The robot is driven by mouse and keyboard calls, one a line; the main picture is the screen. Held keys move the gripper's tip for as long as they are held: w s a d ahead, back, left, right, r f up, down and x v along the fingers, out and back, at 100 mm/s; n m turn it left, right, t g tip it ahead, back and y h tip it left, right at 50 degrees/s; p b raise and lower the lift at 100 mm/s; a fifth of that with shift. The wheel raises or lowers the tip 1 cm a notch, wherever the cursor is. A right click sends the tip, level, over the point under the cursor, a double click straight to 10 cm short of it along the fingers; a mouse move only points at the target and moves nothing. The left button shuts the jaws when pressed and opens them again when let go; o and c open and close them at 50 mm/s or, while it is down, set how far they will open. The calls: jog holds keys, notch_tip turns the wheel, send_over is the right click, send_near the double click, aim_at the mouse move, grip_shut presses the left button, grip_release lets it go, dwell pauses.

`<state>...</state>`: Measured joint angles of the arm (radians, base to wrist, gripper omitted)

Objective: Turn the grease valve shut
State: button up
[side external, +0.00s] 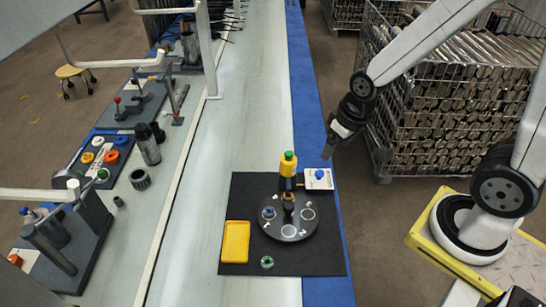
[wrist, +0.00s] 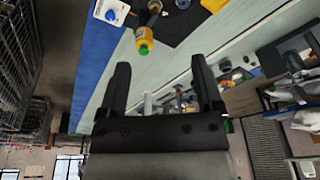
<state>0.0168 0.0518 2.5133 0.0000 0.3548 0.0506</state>
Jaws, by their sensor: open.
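A small white plate with a blue knob (side external: 319,175), which looks like the grease valve, sits at the back right corner of the black mat (side external: 235,200). The plate and knob also show at the top left of the wrist view (wrist: 111,13), partly cut off by the frame edge. The knob's exact setting is too small to read. My gripper (side external: 332,150) is above and behind the valve, apart from it, over the blue table edge. In the wrist view my gripper (wrist: 160,78) has its two fingers wide apart with nothing between them.
A yellow bottle with a green cap (side external: 288,165) stands just left of the valve. A dark round plate (side external: 290,232), a yellow tray (side external: 235,241) and a green ring (side external: 267,262) are on the mat. Wire crates of metal tubes (side external: 450,100) stand behind my arm.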

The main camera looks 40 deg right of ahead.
jog(key=w+d+f+m, duration=0.4)
jog(key=w, duration=0.3)
jog(key=m+g, duration=0.3)
jog(key=m, duration=1)
send_over(320, 172)
jog(key=f, duration=2.1)
jog(key=shift+a, duration=0.2)
jog(key=shift+d+f, duration=0.15)
jog(key=shift+f, duration=0.15)
jog(key=shift+f, duration=0.1)
jog(key=shift+f, duration=3.75)
